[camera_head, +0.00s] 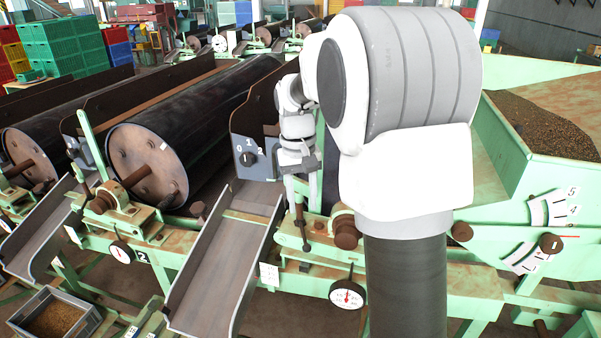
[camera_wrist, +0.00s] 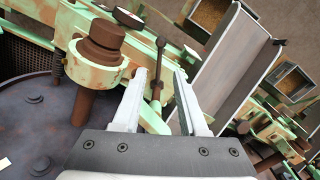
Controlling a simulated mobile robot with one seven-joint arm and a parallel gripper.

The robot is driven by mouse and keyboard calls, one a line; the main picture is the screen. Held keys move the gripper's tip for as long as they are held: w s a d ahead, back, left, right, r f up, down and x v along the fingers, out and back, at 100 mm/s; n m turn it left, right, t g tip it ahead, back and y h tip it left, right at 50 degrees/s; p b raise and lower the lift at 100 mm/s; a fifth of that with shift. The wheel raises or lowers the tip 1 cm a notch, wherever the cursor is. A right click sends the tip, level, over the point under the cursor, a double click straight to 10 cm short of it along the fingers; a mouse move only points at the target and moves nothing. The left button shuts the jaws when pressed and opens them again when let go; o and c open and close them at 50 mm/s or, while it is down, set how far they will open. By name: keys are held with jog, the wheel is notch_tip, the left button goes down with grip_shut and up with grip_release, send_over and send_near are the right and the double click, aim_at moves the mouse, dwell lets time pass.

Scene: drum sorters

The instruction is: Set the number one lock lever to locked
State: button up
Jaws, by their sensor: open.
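A thin dark lock lever with a small rounded end (camera_head: 303,226) stands on the green frame beside a rusty roller, below my gripper (camera_head: 301,203) in the head view. In the wrist view the same lever (camera_wrist: 158,62) appears in the gap between the two fingertips of my gripper (camera_wrist: 158,76). The fingers are apart and do not appear to hold the lever. Any contact is hard to judge. No number one label is readable near this lever; a number 2 plate (camera_head: 142,257) is on the frame to the left.
A sloping metal chute (camera_head: 222,270) lies left of the lever, with a dial gauge (camera_head: 347,295) below right. A dark selector knob (camera_head: 248,158) sits on a panel behind. A large drum (camera_head: 142,165) stands left. A rusty roller (camera_wrist: 104,40) is close to the left finger.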

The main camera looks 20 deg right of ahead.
notch_tip(320, 180, up, 8)
jog(key=shift+a+f, duration=0.2)
jog(key=shift+w, duration=0.15)
